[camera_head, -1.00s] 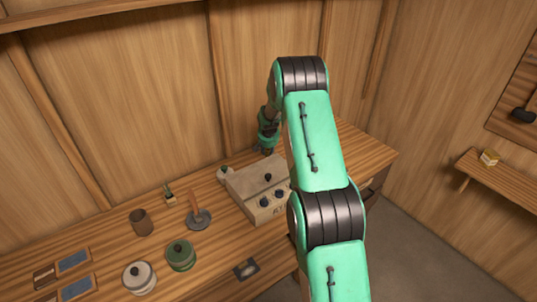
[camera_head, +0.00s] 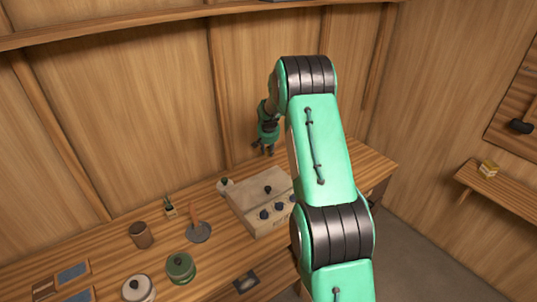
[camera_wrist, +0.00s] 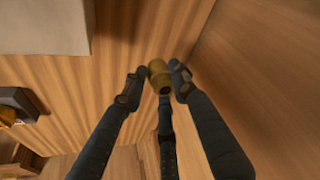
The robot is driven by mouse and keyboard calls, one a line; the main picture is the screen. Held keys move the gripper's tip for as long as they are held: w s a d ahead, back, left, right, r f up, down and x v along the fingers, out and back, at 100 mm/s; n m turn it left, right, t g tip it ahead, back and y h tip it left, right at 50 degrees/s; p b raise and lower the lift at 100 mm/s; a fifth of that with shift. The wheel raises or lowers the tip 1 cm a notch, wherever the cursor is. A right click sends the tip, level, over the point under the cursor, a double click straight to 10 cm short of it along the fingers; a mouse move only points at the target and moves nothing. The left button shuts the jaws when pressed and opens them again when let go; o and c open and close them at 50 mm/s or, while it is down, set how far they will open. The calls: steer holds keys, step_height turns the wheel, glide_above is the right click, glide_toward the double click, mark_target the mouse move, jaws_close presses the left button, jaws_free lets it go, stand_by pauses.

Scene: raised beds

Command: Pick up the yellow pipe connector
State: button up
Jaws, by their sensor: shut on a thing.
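The yellow pipe connector (camera_wrist: 159,76) is a small dull-yellow cylinder in the wrist view. It sits between the fingertips of my gripper (camera_wrist: 158,88), which is shut on it. The fingers are dark and touch it from the sides and below. In the head view my gripper (camera_head: 264,148) hangs above the bench behind the grey box, and the connector cannot be made out there.
A grey control box (camera_head: 262,203) with dark knobs stands on the wooden bench (camera_head: 215,262), close to my gripper. Pots, a brown cup (camera_head: 141,235) and a trowel-like tool (camera_head: 198,229) lie to the left. The wooden wall (camera_head: 165,110) rises close behind.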

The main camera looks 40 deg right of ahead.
steer(key=shift+r, duration=0.5)
